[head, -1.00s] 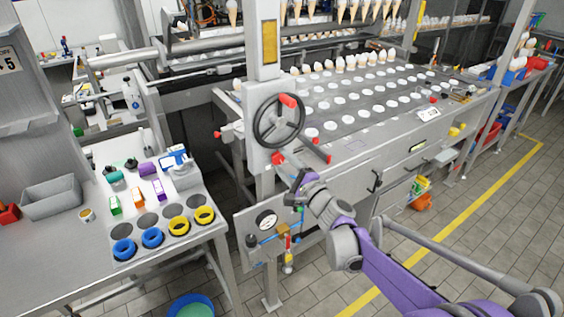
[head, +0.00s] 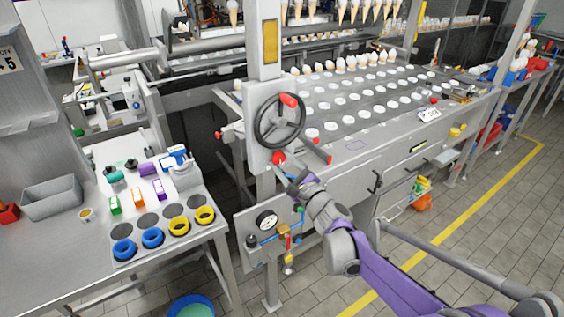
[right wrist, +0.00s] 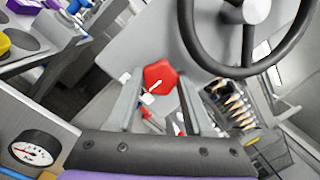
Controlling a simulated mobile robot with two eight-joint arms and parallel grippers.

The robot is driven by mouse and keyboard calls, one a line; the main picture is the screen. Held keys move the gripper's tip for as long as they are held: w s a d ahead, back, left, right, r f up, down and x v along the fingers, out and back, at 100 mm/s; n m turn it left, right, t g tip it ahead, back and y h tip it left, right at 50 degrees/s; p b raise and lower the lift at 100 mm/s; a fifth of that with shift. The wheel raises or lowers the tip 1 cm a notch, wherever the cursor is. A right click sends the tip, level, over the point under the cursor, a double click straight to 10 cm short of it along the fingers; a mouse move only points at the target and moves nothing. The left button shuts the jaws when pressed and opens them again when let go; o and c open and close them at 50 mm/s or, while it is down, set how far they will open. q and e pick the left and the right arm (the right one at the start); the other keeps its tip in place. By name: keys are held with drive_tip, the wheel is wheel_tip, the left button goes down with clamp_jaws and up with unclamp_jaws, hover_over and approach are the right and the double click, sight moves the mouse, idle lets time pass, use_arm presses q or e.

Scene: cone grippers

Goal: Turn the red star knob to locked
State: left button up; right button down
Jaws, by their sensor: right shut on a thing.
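The red star knob (head: 279,157) is on the grey machine panel, just below the black handwheel. In the right wrist view the knob (right wrist: 160,74) sits between the two finger tips and has a white pointer mark on its face. My right gripper (head: 284,167) reaches it from the lower right. In the right wrist view the fingers of my right gripper (right wrist: 160,92) are closed on the sides of the knob. Any lock marking around the knob is not readable. My left gripper is not in view.
A pressure gauge (head: 267,221) and valve pipes are below. A steel table (head: 60,266) with coloured rings stands at the left.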

drive_tip(key=shift+c, duration=1.5)
unclamp_jaws()
drive_tip(key=b+v, duration=0.1)
drive_tip(key=v, duration=0.9)
drive_tip(key=shift+s+d, duration=0.3)
drive_tip(key=shift+f, duration=0.1)
